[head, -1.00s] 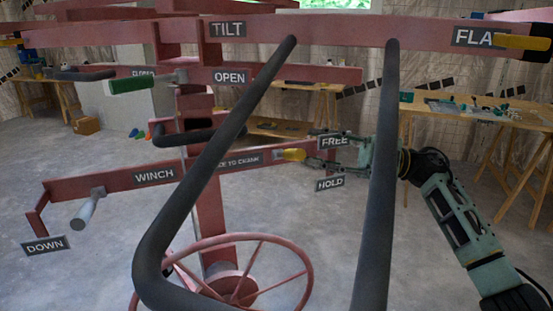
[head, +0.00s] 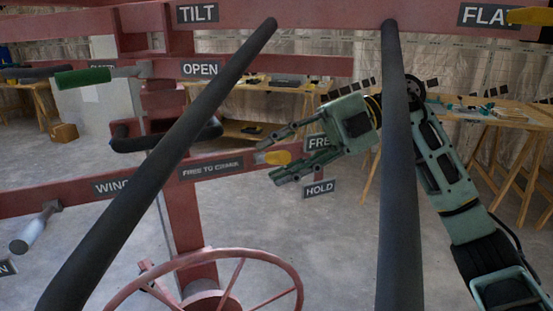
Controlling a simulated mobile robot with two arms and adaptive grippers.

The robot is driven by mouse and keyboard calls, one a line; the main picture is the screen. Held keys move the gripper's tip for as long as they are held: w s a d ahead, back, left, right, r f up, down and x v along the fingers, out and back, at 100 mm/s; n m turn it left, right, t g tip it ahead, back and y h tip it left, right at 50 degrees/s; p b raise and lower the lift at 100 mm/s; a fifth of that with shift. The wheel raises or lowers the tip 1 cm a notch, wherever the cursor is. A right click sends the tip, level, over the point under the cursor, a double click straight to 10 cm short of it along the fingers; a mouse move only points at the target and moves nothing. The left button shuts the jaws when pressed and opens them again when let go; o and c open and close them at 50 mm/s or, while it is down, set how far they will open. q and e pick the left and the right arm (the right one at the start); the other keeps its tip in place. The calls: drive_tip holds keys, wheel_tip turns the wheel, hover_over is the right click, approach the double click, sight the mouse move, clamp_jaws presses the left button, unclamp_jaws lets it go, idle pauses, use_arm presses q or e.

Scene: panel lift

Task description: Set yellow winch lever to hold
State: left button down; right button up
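The yellow winch lever (head: 277,157) shows at the right end of the red winch beam, beside the FREE sign (head: 318,141) and above the HOLD sign (head: 319,188). My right gripper (head: 268,162) comes in from the right and is open. In the picture, its upper finger lies above the yellow handle and its lower finger below it. I cannot tell whether either finger touches the handle. The lever's pivot is partly hidden. My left gripper is not in view.
Two dark bars (head: 160,160) cross the near view, and the right one (head: 398,190) passes in front of my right arm. A red handwheel (head: 287,262) stands low in front. A green-handled lever (head: 85,77) and a grey winch crank (head: 35,228) are at left. Workbenches line the wall.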

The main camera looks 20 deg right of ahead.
drive_tip(key=shift+a, duration=0.35)
clamp_jaws()
idle(0.4)
